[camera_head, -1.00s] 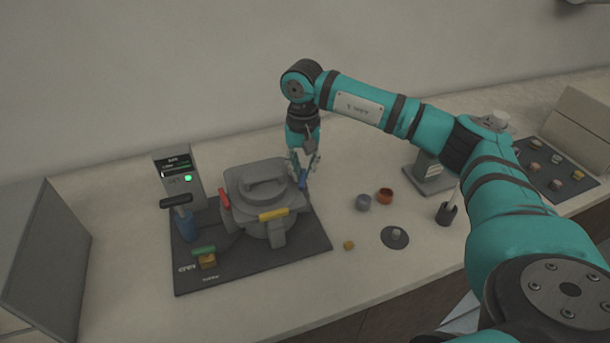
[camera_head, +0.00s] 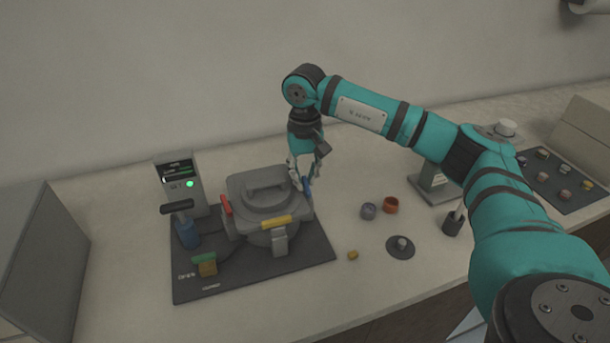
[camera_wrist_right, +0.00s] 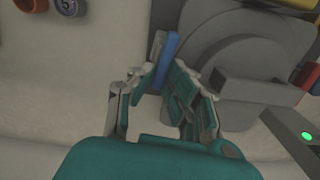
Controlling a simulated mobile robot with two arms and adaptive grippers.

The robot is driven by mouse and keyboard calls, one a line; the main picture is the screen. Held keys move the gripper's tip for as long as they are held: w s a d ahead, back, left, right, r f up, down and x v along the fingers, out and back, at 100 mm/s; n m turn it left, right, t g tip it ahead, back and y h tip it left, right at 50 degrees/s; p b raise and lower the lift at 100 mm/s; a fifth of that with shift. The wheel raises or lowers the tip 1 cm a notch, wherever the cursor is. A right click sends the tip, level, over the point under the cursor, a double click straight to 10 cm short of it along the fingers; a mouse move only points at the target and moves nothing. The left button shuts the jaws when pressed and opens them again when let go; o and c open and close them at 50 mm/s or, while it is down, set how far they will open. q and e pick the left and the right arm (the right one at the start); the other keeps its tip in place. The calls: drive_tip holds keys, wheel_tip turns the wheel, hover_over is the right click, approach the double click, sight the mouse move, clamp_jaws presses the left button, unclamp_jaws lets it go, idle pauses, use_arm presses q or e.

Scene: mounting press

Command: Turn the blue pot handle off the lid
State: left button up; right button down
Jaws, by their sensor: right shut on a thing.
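The grey pot (camera_head: 268,202) stands on the dark mat with its lid (camera_head: 265,184) on top. It carries a red handle (camera_head: 226,205), a yellow handle (camera_head: 276,222) and the blue handle (camera_head: 307,186) at its right side. My right gripper (camera_head: 301,181) comes down at that side and is shut on the blue handle, which also shows between the fingertips in the right wrist view (camera_wrist_right: 168,60). The fingers partly hide the handle in the head view. The lid fills the right of the wrist view (camera_wrist_right: 245,60). My left gripper is not in view.

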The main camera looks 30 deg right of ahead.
sight(305, 179)
drive_tip(key=shift+r, duration=0.15)
drive_tip(key=c, duration=1.4)
unclamp_jaws()
drive_tip(key=shift+o, duration=0.2)
wheel_tip(305, 179, up, 12)
